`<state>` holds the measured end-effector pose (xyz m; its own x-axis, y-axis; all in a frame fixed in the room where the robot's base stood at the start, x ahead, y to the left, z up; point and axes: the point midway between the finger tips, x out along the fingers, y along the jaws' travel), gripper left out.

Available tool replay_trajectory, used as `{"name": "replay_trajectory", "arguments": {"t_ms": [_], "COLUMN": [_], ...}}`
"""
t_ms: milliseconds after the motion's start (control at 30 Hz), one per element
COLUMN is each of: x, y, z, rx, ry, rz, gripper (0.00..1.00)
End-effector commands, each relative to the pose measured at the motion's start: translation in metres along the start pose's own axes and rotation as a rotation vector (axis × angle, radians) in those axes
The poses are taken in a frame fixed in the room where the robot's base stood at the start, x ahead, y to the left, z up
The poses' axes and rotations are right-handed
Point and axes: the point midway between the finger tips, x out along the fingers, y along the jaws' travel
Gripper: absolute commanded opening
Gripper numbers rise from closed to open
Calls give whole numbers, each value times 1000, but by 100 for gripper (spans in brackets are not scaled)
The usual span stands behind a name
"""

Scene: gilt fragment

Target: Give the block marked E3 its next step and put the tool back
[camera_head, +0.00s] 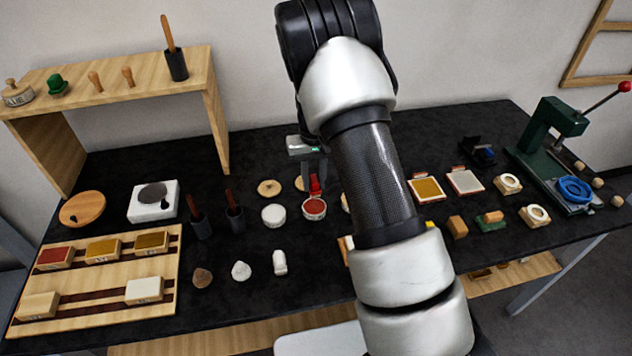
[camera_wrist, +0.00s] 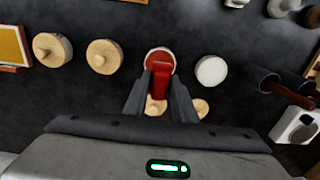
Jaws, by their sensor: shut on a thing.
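My gripper (camera_head: 314,172) is shut on a red tool (camera_wrist: 160,78), which also shows in the head view (camera_head: 315,185). The tool is upright at or just over a round pot of red stuff (camera_head: 314,208); I cannot tell if it touches. In the wrist view the pot (camera_wrist: 158,54) shows past the fingertips (camera_wrist: 160,95). A wooden tray (camera_head: 95,280) at left holds several blocks: a red-topped one (camera_head: 54,257), two gold-brown ones (camera_head: 102,249) (camera_head: 152,241), a plain one (camera_head: 38,305) and a whitish one (camera_head: 145,291). Their marks are too small to read, so I cannot pick out E3.
A white pot (camera_head: 273,215) stands left of the red one; wooden lids (camera_head: 269,188) lie behind. Dark cups with handles (camera_head: 235,217), stones (camera_head: 241,271) and a white slab (camera_head: 153,200) lie left. A wooden shelf (camera_head: 110,84) and green press (camera_head: 548,135) flank the dark bench. My arm hides its middle.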

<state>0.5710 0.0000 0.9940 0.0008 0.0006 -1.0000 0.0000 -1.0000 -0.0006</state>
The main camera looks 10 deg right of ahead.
Motion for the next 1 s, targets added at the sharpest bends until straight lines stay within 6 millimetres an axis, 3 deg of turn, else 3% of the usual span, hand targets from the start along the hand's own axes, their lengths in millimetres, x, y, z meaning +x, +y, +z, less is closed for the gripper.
{"name": "replay_trajectory", "arguments": {"t_ms": [500, 1000], "x": [50, 55], "y": [0, 0], "z": [1, 1], "rx": [1, 0], "ry": [0, 0], "rz": [1, 1], "gripper": [6, 6]}}
